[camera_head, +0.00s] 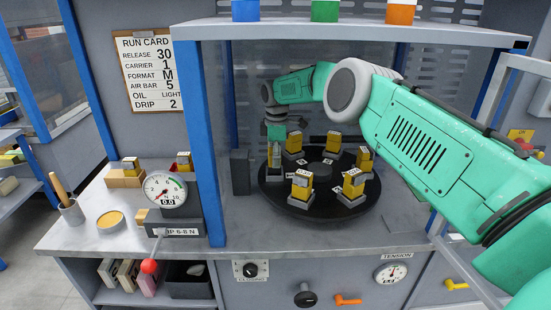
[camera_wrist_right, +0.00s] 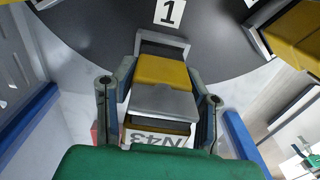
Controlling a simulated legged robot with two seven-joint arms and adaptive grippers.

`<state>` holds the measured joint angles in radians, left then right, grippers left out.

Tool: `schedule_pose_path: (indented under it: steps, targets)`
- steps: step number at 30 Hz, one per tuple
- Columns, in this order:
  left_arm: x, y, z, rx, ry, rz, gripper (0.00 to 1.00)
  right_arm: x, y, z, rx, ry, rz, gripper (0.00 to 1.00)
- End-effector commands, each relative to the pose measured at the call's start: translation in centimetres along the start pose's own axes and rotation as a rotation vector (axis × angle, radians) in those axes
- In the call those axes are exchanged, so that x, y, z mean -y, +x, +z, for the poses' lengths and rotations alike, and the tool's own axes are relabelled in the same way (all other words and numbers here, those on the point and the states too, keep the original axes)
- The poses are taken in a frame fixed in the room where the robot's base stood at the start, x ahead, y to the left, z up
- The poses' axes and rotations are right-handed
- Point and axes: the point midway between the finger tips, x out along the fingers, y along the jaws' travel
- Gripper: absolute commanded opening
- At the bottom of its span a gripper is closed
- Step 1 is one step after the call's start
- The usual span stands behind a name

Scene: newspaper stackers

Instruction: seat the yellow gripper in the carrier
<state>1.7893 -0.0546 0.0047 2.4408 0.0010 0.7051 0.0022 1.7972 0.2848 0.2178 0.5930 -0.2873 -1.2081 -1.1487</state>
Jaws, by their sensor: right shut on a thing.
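In the wrist view, my right gripper (camera_wrist_right: 160,108) is shut on a yellow gripper (camera_wrist_right: 162,72) with a grey plate and a white label reading N43. Its yellow end is at the grey U-shaped pocket (camera_wrist_right: 185,48) on the dark round carrier (camera_wrist_right: 90,35), beside label 1. I cannot tell whether it is fully down in the pocket. In the head view, my right gripper (camera_head: 275,152) points down at the left edge of the carrier (camera_head: 330,212); the held piece is mostly hidden there. My left gripper is not in view.
Several other yellow grippers (camera_head: 301,186) stand in pockets around the carrier. A blue post (camera_head: 201,140) and an overhead shelf (camera_head: 345,30) frame the bay. A dark block (camera_head: 240,172) stands left of the carrier. A dial gauge (camera_head: 166,192) stands on the left bench.

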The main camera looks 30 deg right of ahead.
Motion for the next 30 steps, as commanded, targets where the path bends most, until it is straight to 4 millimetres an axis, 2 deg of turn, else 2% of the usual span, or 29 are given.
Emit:
schedule_pose_path:
  steps: [28,29,30]
  targets:
    - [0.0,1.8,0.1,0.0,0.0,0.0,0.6,0.0,2.5,0.0,0.0,0.0,0.001,0.0]
    - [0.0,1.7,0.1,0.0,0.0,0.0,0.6,0.0,2.4,0.0,0.0,0.0,0.001,0.5]
    - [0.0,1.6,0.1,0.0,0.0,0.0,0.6,0.0,2.3,0.0,0.0,0.0,0.001,0.64]
